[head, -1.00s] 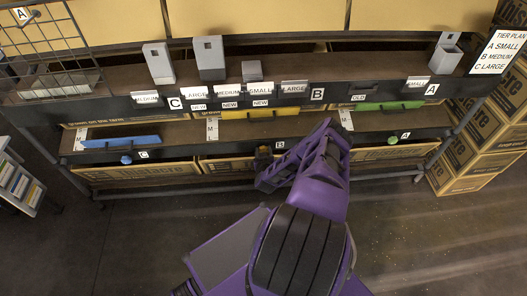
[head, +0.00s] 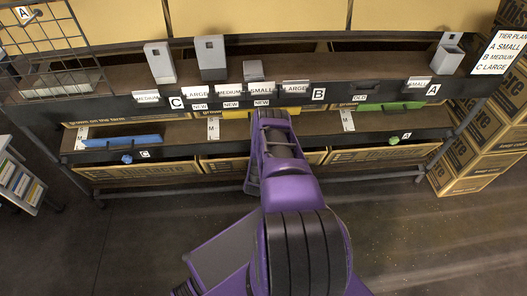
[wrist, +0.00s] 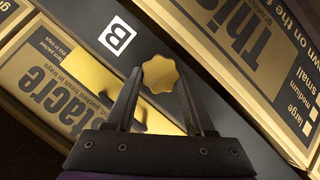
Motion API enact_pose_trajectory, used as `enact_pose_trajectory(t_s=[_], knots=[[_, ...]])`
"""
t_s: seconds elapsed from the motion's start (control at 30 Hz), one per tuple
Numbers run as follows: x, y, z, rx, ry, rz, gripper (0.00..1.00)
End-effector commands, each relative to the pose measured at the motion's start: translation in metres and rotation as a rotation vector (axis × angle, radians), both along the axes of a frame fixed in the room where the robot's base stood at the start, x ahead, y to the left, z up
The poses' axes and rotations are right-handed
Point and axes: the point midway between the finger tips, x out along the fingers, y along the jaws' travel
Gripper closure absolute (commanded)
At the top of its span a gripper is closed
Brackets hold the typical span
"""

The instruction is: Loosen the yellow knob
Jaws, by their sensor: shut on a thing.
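The yellow knob (wrist: 158,73) is lobed and shows in the wrist view on the dark shelf edge, near a white B label (wrist: 117,36). My gripper (wrist: 160,80) has one finger on each side of the knob and is shut on it. The knob's face shows between the fingertips. A yellow panel with a dark handle (wrist: 98,84) lies beside it; part of this yellow panel also shows in the head view (head: 235,114). In the head view my arm hides the knob and the fingers.
A blue knob (head: 127,158) sits at the left of the same edge and a green knob (head: 393,139) at the right. Blue (head: 135,140) and green (head: 402,105) panels lie above them. Grey bins (head: 210,58) stand on the upper shelf. Stacked cartons (head: 490,130) stand at right.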

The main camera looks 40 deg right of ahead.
Motion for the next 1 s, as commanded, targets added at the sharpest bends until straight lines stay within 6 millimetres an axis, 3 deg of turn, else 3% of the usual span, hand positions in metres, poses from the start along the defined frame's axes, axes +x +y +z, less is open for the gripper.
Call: enact_pose_trajectory(t_s=[0.57, 0.6, 0.77, 1.0], knots=[[0.0012, -0.0011, 0.0011, -0.036, 0.018, -0.001, 1.00], [0.0012, -0.0011, 0.0011, -0.036, 0.018, -0.001, 0.43], [0.0008, -0.0007, 0.0006, -0.035, 0.019, -0.001, 0.16], [0.0004, -0.0002, 0.0000, -0.034, 0.020, -0.001, 0.16]])
